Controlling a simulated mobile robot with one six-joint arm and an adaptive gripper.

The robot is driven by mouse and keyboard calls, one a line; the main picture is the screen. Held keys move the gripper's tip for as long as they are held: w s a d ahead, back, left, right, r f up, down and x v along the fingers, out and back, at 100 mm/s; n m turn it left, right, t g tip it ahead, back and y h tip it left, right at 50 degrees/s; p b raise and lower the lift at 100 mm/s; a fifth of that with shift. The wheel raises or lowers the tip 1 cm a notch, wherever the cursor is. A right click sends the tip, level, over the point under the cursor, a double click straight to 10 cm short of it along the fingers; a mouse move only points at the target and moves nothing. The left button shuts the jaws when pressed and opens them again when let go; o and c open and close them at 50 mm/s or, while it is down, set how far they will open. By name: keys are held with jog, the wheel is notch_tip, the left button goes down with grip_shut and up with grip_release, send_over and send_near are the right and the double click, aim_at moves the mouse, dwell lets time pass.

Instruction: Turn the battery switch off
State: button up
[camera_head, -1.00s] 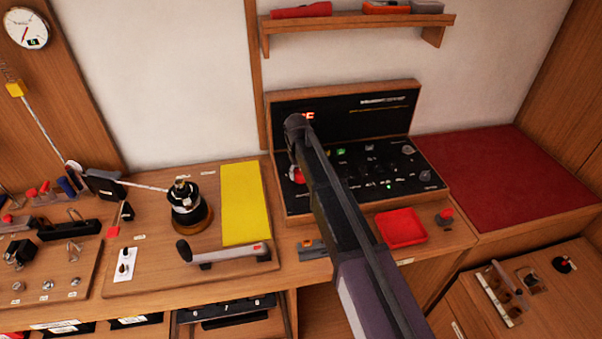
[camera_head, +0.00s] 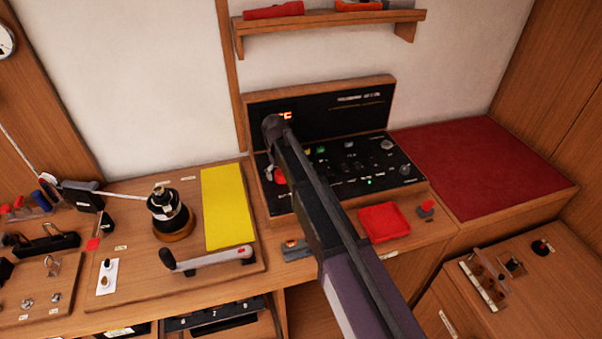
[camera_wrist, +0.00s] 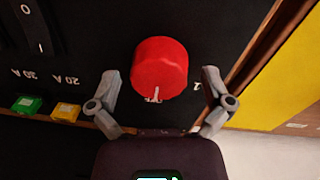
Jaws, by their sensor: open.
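The battery switch is a round red knob (camera_wrist: 158,68) on a black panel. In the wrist view it sits between the open fingers of my gripper (camera_wrist: 157,95), with a gap on both sides. A white pointer mark on the knob's near edge lies beside partly legible lettering, and a "1" or "2" mark is at its right. In the head view, the red knob (camera_head: 279,176) shows at the left of the panel (camera_head: 345,190), partly hidden by my arm. The fingers are hidden there.
In the wrist view, a black rocker switch (camera_wrist: 33,28) and green (camera_wrist: 27,105) and yellow (camera_wrist: 66,112) fuses are left of the knob. In the head view, a red tray (camera_head: 384,222), a yellow sheet (camera_head: 226,207) and a winch handle (camera_head: 207,261) lie nearby.

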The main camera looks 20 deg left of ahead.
aim_at(281, 174)
jog(key=shift+n, duration=0.3)
jog(key=n, duration=1.1)
jog(key=shift+d+y, duration=0.1)
jog(key=shift+y, duration=0.2)
jog(key=shift+s+r+p, duration=0.1)
jog(key=shift+r+p, duration=0.3)
notch_tip(281, 174, up, 13)
jog(key=p, duration=1.3)
jog(key=s+d+f+m+b, duration=0.1)
jog(key=d+m, duration=0.3)
jog(key=d, duration=0.6)
jog(key=s+d+f+m+b, duration=0.1)
jog(key=s+d+m, duration=0.2)
jog(key=d, duration=0.6)
jog(key=s+d+f+m+b, duration=0.1)
jog(key=s+d+m, duration=0.2)
jog(key=d, duration=0.7)
jog(key=shift+d+f+m+b, duration=0.35)
jog(key=shift+m, duration=0.75)
